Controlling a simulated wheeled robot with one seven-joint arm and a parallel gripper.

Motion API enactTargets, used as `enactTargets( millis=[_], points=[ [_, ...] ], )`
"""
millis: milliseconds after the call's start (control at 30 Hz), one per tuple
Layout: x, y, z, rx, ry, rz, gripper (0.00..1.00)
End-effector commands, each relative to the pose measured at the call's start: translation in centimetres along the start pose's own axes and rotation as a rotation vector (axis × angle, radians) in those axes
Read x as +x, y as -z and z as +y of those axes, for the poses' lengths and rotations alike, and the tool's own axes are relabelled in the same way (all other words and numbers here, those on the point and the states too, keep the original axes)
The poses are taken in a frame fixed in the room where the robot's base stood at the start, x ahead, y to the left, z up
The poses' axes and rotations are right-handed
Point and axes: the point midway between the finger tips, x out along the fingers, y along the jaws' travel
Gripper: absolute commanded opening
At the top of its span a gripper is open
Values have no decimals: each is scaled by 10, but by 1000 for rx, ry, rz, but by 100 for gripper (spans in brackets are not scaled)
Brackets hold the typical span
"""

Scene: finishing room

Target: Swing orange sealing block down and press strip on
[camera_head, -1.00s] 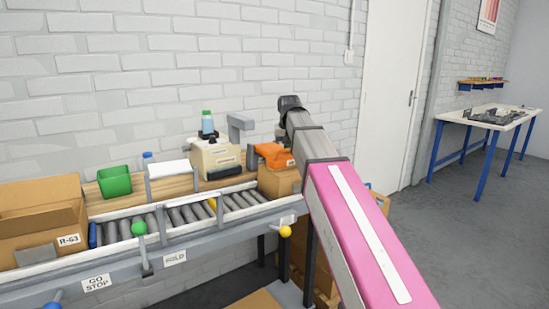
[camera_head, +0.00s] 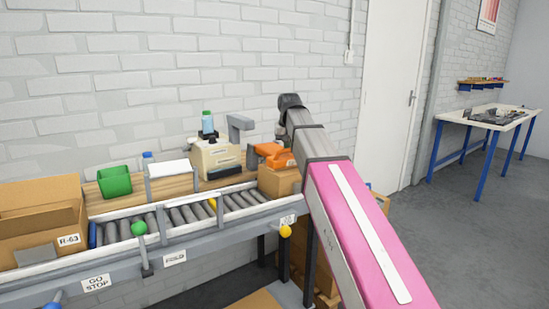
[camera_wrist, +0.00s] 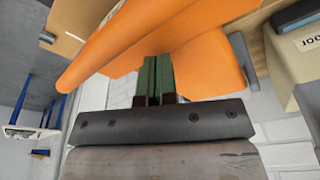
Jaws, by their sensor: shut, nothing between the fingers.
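The orange sealing block (camera_head: 272,153) shows at the right end of the conveyor, just above a closed cardboard box (camera_head: 279,182). In the wrist view the orange block (camera_wrist: 150,35) fills the upper middle, running slanted across the picture. My gripper (camera_wrist: 156,62) is shut, its green fingers side by side with nothing between them. The fingertips reach the orange surface; I cannot tell if they press on it. I cannot make out the strip for certain.
A beige machine (camera_head: 215,158) stands left of the orange block. On the roller conveyor (camera_head: 180,217) sits an open box (camera_head: 40,222) at the left. A green bin (camera_head: 115,182) is on the shelf behind. Open floor and a white table (camera_head: 490,117) lie to the right.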

Motion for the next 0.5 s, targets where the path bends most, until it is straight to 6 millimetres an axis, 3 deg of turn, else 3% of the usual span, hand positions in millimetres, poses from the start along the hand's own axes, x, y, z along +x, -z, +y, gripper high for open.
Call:
enactTargets(
  millis=[500],
  points=[
    [-31, 7, 0, 0, 0, 0, 0]
  ],
)
